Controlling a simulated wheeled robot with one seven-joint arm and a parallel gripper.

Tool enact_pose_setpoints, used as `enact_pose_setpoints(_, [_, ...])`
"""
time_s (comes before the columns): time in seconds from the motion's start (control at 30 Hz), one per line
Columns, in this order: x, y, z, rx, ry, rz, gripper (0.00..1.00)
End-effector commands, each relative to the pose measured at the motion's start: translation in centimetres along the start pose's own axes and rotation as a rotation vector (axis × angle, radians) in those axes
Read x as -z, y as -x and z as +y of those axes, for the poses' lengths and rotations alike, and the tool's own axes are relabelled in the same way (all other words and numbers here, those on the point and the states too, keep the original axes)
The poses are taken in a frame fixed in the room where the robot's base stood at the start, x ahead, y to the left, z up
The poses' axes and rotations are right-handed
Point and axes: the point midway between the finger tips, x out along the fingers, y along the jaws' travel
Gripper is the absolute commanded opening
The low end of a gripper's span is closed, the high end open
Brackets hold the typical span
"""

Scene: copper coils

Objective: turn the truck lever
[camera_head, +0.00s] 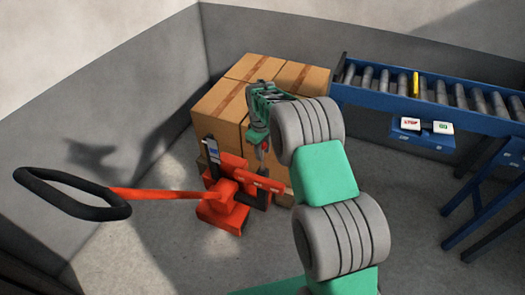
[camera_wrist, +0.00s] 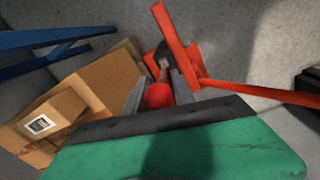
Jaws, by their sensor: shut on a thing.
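The orange-red pallet truck (camera_head: 228,192) stands in front of stacked cartons, with its red bar and black loop handle (camera_head: 75,217) reaching left. The truck also shows in the wrist view (camera_wrist: 180,40). Its lever has a red ball knob (camera_wrist: 159,95) on a dark stem (camera_wrist: 163,68). My gripper (camera_head: 263,150) is at the truck's upper right. In the wrist view the grey fingers of my gripper (camera_wrist: 159,90) lie on both sides of the knob and are shut on it. In the head view the fingers and lever are small and partly hidden.
Taped brown cartons (camera_head: 220,100) are stacked just behind the truck, close to my gripper. A blue roller conveyor (camera_head: 450,119) with a button box (camera_head: 422,136) stands at the right. Grey walls (camera_head: 130,120) close off the left and back. Some floor (camera_head: 150,245) at front left is clear.

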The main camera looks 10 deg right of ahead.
Motion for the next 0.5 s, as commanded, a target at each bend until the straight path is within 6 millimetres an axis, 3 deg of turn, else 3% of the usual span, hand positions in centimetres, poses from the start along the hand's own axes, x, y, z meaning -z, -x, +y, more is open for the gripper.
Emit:
enact_pose_setpoints(0.1, [0.0, 0.01, 0.0, 0.0, 0.0, 0.0, 0.0])
enact_pose_setpoints(0.5, [0.0, 0.02, 0.01, 0.0, 0.0, 0.0, 0.0])
